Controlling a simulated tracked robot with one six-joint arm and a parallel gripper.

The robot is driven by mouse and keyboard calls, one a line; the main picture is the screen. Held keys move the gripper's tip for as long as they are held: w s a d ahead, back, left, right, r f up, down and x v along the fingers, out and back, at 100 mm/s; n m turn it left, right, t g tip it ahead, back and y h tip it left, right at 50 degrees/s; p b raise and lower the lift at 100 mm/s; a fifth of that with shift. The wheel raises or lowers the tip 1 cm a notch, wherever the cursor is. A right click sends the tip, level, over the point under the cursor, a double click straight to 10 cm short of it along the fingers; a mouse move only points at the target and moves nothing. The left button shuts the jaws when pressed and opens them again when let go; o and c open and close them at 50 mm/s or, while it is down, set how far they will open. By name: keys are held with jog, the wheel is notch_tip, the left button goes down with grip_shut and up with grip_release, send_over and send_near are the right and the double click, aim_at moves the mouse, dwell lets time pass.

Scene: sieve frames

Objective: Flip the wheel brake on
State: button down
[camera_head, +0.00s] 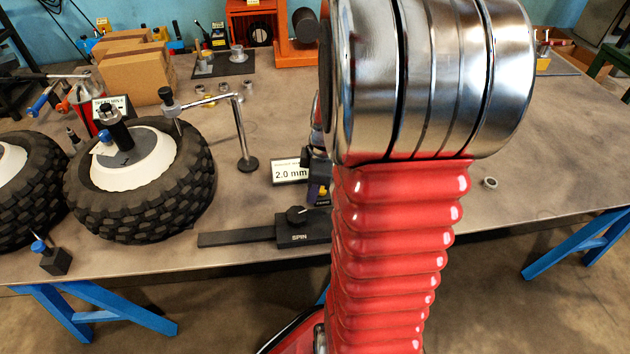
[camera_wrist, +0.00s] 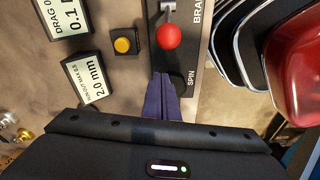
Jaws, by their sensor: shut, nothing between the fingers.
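In the wrist view a lever with a red ball (camera_wrist: 168,36) and a metal stem stands on a black panel (camera_wrist: 192,82). The panel's lettering reads "BRA", cut off by the picture edge, and "SPIN". My gripper (camera_wrist: 161,78) has purple fingers, shut and empty. Its tips lie just below the red ball in the picture, apart from it. A dark knob (camera_wrist: 176,118) shows beside the fingers near "SPIN". In the head view the wheel (camera_head: 140,190) stands at left and the SPIN knob (camera_head: 297,214) at centre; my arm hides the lever there.
A yellow button (camera_wrist: 123,45) on a black box sits left of the panel. A "2.0 mm" sign (camera_wrist: 87,78) and a "DRAG" sign (camera_wrist: 61,22) stand farther left. A bent metal arm (camera_head: 241,125) rises beside the wheel. The table's right side is mostly clear.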

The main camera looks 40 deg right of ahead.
jog(key=s+d, duration=0.2)
jog(key=shift+s+d+r, duration=0.35)
jog(key=shift+d, duration=0.05)
